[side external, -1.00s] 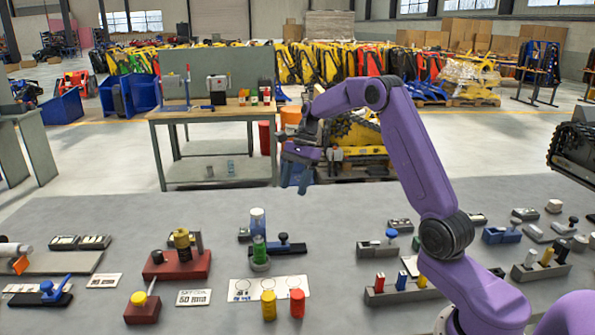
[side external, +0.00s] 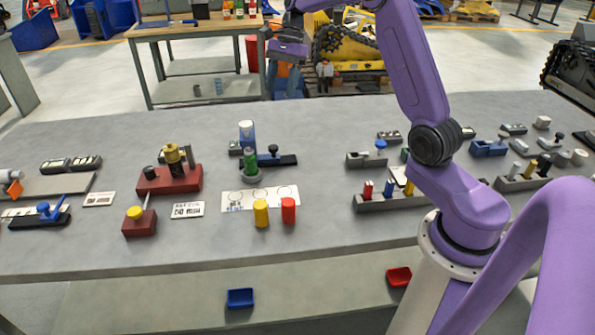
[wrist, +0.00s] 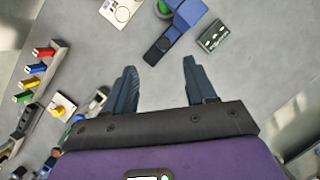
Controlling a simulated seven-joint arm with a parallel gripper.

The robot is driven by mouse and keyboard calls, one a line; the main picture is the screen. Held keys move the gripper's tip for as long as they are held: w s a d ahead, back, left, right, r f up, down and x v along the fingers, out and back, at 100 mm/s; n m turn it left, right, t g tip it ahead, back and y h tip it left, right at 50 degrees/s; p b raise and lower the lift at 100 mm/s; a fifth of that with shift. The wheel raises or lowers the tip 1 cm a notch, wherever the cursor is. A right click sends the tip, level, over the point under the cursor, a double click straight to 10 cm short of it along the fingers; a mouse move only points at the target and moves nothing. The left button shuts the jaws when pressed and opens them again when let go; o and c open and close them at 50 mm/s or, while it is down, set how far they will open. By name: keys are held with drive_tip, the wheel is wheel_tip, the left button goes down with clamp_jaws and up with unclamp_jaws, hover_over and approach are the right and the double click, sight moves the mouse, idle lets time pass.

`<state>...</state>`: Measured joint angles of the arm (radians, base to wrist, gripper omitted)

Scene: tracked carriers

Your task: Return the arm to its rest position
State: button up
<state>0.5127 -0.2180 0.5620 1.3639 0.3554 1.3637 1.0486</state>
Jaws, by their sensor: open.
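My purple arm is bent up over the grey table (side external: 330,130), with my gripper (side external: 288,82) hanging high near the table's far edge in the side external view. In the wrist view, my gripper (wrist: 160,66) has its two dark blue fingers spread apart with nothing between them. Bare grey table lies below the fingers. A blue and dark fixture (wrist: 164,45) lies just beyond the fingertips, apart from them. My gripper touches nothing that I can see.
Nearer on the table stand a yellow cylinder (side external: 261,213), a red cylinder (side external: 288,210), a dark red block fixture (side external: 170,181) and a green cylinder (side external: 250,160). A rack of coloured pegs (side external: 385,201) stands by my base. A blue tray (side external: 240,298) sits on a lower surface.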

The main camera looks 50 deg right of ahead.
drive_tip(key=s+a+n+g+h, duration=0.1)
drive_tip(key=s+a+n+h, duration=0.2)
drive_tip(key=s+a+n, duration=1.3)
drive_tip(key=s+a+f+n+t, duration=0.1)
drive_tip(key=s+f+n, duration=0.1)
drive_tip(key=s+n, duration=1.1)
drive_tip(key=s, duration=0.7)
drive_tip(key=shift+s+a+f+h, duration=0.2)
drive_tip(key=shift+s+f+h, duration=0.2)
